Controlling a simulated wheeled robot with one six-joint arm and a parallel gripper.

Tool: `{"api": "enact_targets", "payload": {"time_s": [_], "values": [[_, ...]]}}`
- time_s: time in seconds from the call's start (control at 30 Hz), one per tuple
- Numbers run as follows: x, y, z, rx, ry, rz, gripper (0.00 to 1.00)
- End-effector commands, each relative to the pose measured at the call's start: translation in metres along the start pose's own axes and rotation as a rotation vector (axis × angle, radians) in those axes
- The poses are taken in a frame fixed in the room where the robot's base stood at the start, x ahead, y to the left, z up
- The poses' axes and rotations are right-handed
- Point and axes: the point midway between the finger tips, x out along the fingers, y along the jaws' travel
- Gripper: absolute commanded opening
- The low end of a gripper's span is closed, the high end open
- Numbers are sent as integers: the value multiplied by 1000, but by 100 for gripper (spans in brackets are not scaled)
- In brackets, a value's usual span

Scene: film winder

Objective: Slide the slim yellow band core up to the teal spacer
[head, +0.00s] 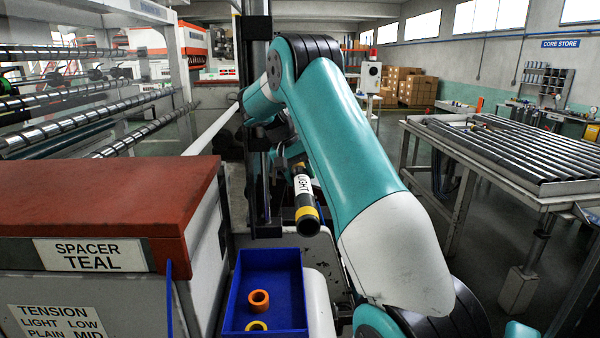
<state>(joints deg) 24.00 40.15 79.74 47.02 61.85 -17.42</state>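A slim dark core (305,203) with a yellow band near its close end and a white LIGHT label shows in the middle of the head view, in front of my teal arm. It is tilted, its open end facing me. Its far end meets dark and grey parts by my wrist, where my gripper (291,154) seems to be. The fingers cannot be made out, so I cannot tell whether they are shut on the core. A sign (90,255) reading SPACER TEAL is on the red-topped cabinet. I cannot make out the teal spacer itself.
A blue bin (236,292) below the core holds an orange ring (258,301) and a yellow ring (257,326). A pale bar (212,128) slants behind the cabinet (120,190). A dark upright column (257,150) stands beside my arm. A roller table (510,150) stands at right.

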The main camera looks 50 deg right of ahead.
Motion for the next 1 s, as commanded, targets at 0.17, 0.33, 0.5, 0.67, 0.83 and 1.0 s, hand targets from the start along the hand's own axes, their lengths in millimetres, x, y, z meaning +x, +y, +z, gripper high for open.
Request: {"api": "enact_targets", "payload": {"time_s": [0.17, 0.33, 0.5, 0.67, 0.83, 1.0], "values": [[1, -1, -13, 2, 1, 0, 21], [1, -1, -26, 2, 1, 1, 21], [2, -1, -37, 1, 0, 1, 21], [1, -1, -41, 1, -1, -1, 21], [1, -1, -41, 0, -1, -1, 21], [1, -1, -41, 1, -1, -1, 71]]}}
